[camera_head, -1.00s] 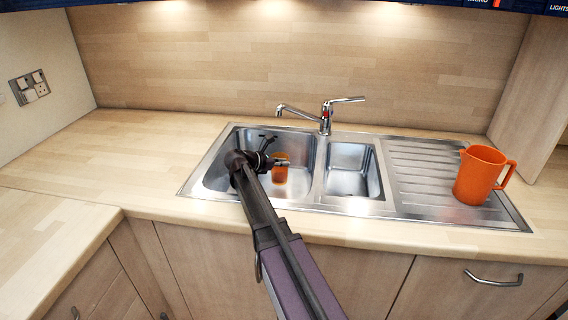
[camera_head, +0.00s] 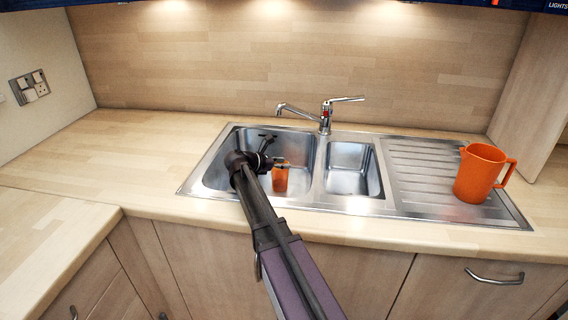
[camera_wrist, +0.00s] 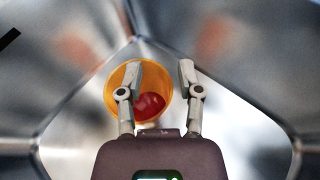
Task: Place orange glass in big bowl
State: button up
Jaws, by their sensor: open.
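The orange glass (camera_head: 280,179) is inside the large left bowl of the sink (camera_head: 215,178), just below my gripper (camera_head: 274,151). In the wrist view the glass (camera_wrist: 120,85) shows its round rim and open mouth, with a rounded red thing (camera_wrist: 148,106) inside. My gripper (camera_wrist: 159,75) is open. Its left finger overlaps the glass in that view, and its right finger is at the right, outside the rim. I cannot tell whether either finger touches the glass. My arm hides part of the bowl.
A smaller bowl (camera_head: 352,170) is right of the large one, with a ribbed drainer (camera_head: 415,180) beyond. An orange jug (camera_head: 480,174) stands on the drainer. The tap (camera_head: 325,117) rises behind the bowls, its spout over the large bowl. The left worktop is clear.

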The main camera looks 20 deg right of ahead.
jog(key=shift+s+f+p, duration=0.1)
jog(key=shift+s+p, duration=0.2)
jog(key=shift+w+r+p, duration=0.1)
jog(key=shift+r+p, duration=0.45)
jog(key=w+p+v, duration=0.1)
jog(key=p+v, duration=0.3)
jog(key=v, duration=0.8)
jog(key=shift+s, duration=0.35)
